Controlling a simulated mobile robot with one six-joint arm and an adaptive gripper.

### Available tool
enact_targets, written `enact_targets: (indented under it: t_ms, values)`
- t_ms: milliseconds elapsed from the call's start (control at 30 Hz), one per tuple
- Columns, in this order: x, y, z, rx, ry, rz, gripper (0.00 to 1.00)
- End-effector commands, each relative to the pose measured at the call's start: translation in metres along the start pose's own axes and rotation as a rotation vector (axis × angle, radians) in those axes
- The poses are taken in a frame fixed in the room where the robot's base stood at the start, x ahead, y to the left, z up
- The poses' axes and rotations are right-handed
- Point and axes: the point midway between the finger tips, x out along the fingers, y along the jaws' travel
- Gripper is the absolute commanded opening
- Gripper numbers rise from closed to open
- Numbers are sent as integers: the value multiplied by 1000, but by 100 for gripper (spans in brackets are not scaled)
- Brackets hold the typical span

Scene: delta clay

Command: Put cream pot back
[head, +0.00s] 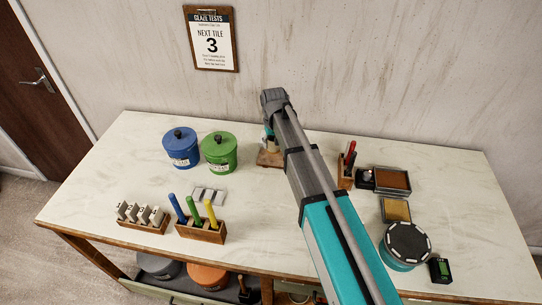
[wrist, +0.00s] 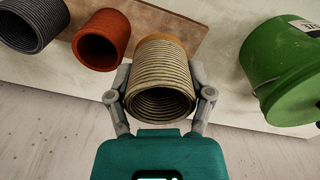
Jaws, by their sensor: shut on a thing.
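The cream pot (wrist: 160,85), with a ribbed wall and an open mouth facing the camera, is in the middle of the wrist view. My gripper (wrist: 162,80) is shut on it, one finger on each side. Its far end overlaps the edge of a wooden board (wrist: 190,18); I cannot tell whether it touches the board. An orange-red pot (wrist: 100,40) and a dark grey ribbed pot (wrist: 33,22) are beside it to the left. In the head view my arm hides the cream pot and most of the board (head: 268,159).
A green lidded canister (head: 218,152) stands left of my arm, and shows close at right in the wrist view (wrist: 285,75). A blue canister (head: 181,147) stands beside it. A pen holder (head: 346,172) and a round teal-sided container (head: 405,245) are right of my arm.

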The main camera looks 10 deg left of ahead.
Motion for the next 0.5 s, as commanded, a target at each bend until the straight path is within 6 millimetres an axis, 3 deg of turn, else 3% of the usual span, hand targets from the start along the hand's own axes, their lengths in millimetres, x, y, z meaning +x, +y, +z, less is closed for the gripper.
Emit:
enact_targets:
  t_ms: [33, 200, 500]
  values:
    - [10, -2, -6, 0, 0, 0, 17]
    - [20, -6, -14, 0, 0, 0, 17]
    - [20, -7, -16, 0, 0, 0, 17]
